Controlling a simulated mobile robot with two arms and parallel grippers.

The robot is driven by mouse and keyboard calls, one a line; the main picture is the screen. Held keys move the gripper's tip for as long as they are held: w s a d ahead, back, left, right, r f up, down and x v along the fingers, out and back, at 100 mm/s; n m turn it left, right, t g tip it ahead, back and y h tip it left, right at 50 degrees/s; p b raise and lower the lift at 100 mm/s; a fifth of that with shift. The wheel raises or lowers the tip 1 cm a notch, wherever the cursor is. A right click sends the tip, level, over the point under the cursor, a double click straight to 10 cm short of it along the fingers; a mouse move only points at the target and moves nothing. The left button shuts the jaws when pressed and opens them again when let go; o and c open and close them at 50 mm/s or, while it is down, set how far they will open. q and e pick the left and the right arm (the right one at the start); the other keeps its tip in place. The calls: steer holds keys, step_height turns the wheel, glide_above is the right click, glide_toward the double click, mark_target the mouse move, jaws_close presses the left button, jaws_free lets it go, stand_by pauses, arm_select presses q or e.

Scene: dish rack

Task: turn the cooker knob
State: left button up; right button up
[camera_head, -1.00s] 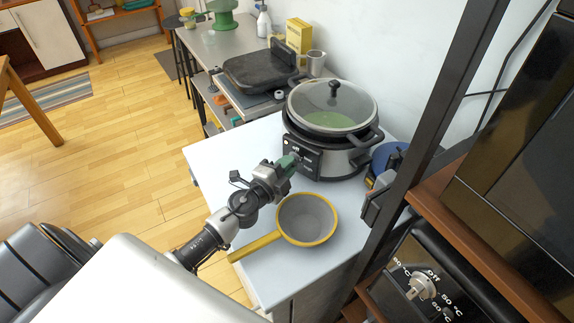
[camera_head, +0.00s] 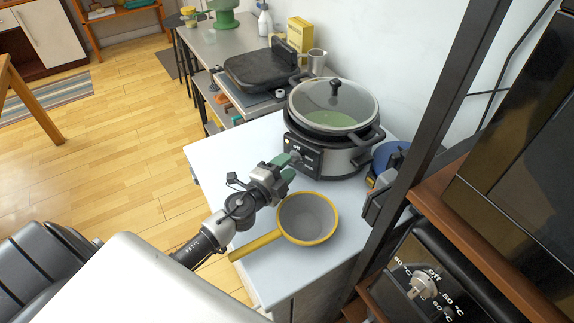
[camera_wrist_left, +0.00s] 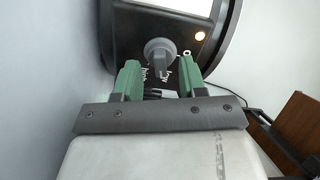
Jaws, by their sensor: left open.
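The cooker (camera_head: 345,158) is a round black and silver pot with a glass lid, standing on the white table. Its black control panel (camera_head: 309,166) faces my left gripper (camera_head: 286,161), whose green fingers are right in front of it. In the left wrist view the grey cooker knob (camera_wrist_left: 160,50) sits on the panel, between the green fingertips of the open left gripper (camera_wrist_left: 160,75). I cannot tell whether a finger touches it. A small light (camera_wrist_left: 200,36) glows at the knob's right. My right gripper is not in view.
A yellow-rimmed pan (camera_head: 308,218) lies on the white table (camera_head: 218,152) close to my left wrist. A black post (camera_head: 437,115) and an oven with its own knob (camera_head: 424,285) stand at right. A black grill (camera_head: 262,70) is on the counter behind.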

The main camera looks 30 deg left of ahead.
arm_select(q)
steer(key=shift+s+a, duration=0.1)
steer(key=shift+s, duration=0.3)
steer(key=shift+s+a+f+b, duration=0.15)
steer(key=shift+s+b, duration=0.15)
steer(key=shift+s, duration=0.85)
steer(key=shift+s+a+b, duration=0.15)
steer(key=shift+s+b, duration=0.15)
steer(key=shift+s, duration=0.85)
steer(key=shift+s+a, duration=0.1)
steer(key=shift+s, duration=0.6)
steer(key=shift+o, duration=0.8)
